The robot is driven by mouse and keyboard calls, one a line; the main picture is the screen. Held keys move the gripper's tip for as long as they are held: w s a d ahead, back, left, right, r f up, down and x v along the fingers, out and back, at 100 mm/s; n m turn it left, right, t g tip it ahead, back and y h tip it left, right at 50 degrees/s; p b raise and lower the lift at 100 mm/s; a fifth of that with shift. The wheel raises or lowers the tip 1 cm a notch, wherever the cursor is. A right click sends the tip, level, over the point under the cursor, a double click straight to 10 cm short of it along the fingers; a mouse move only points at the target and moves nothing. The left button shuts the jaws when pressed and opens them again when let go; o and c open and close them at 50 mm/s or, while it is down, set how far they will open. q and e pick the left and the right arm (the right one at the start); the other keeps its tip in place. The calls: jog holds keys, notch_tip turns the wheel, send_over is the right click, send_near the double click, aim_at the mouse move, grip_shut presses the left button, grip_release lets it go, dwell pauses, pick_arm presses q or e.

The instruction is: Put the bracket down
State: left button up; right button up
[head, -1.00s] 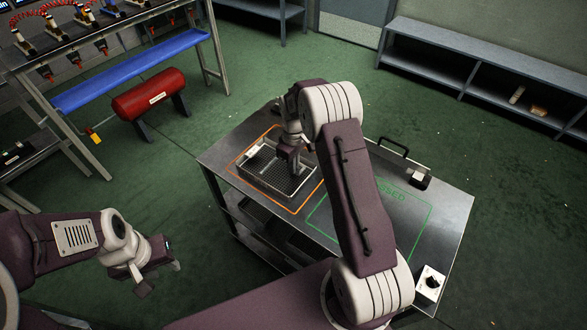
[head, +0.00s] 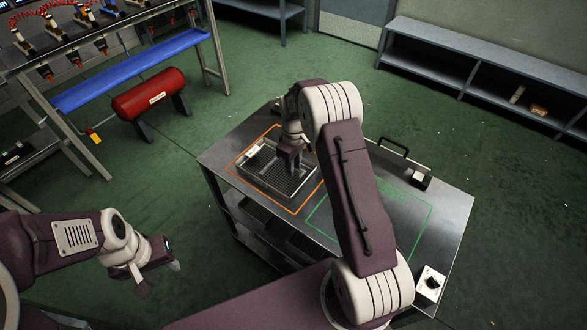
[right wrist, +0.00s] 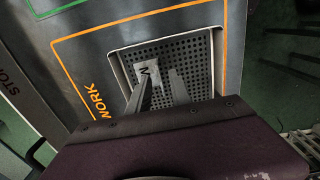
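A shallow tray with a perforated dark floor (head: 270,182) stands inside the orange outline on the bench. It also shows in the right wrist view (right wrist: 200,62). My right gripper (head: 292,166) is over the tray and points down into it.
The green-outlined area (head: 405,225) on the bench (head: 450,215) looks empty, partly hidden by my right arm. A handle (head: 393,146) and a small switch box (head: 420,180) are at its back edge. A knob box (head: 430,283) sits at the right front corner.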

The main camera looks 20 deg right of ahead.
notch_tip(320, 180, up, 10)
jog(key=s+a+m, duration=0.3)
jog(key=s, duration=0.7)
jog(key=s+a+f+m+t, duration=0.1)
jog(key=s+a+m, duration=0.2)
jog(key=s, duration=0.8)
jog(key=shift+s+f+m+p, duration=0.25)
jog(key=shift+m+p, duration=0.05)
jog(key=shift+p, duration=0.1)
jog(key=shift+a+r, duration=0.1)
jog(key=shift+r, duration=0.05)
